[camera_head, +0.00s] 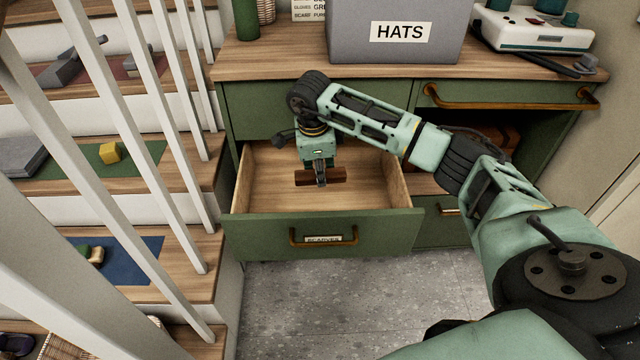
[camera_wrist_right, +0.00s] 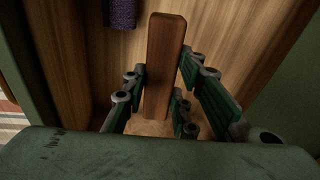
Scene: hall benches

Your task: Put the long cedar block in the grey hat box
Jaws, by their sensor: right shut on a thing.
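The long cedar block (camera_head: 332,175) is a reddish-brown bar inside the open drawer (camera_head: 255,200). My right gripper (camera_head: 320,182) reaches down into the drawer and is shut on the block near its middle. In the right wrist view the block (camera_wrist_right: 164,65) stands between the two fingers of my right gripper (camera_wrist_right: 160,95), its long side running away from the palm's edge. Whether the block touches the drawer floor I cannot tell. The grey hat box (camera_head: 345,40), labelled HATS, stands on the cabinet top behind the drawer; its inside is not visible. My left gripper is not in view.
The green drawer front has a brass handle (camera_head: 323,240). A purple knitted thing (camera_wrist_right: 122,12) lies in the drawer. A green cylinder (camera_head: 246,20) and a white device (camera_head: 535,28) flank the hat box. White stair railings (camera_head: 110,100) stand at the left.

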